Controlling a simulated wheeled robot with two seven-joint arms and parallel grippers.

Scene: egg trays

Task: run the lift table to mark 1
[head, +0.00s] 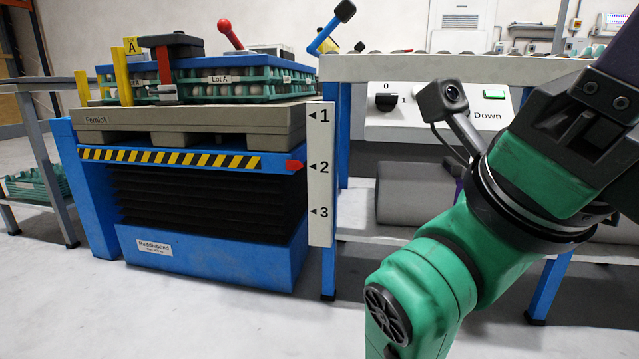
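The blue lift table (208,262) stands at left centre with black bellows (200,198) under its striped top edge. Its red pointer (294,165) is level with mark 2 on the white scale (320,190), which reads 1 at top, 2, then 3. A control panel (375,127) at centre right has a black knob (386,102) by the labels 0 and 1, and a lit green button (494,94) above the word Down. My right arm's green links and wrist camera cover part of the panel. Neither gripper shows; anything behind the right arm is hidden.
A Fernlok pallet (190,121) on the lift table carries green egg trays (232,86) labelled Lot A. A conveyor (440,68) runs above the panel. A grey side table (35,85) stands at left. The floor in front is clear.

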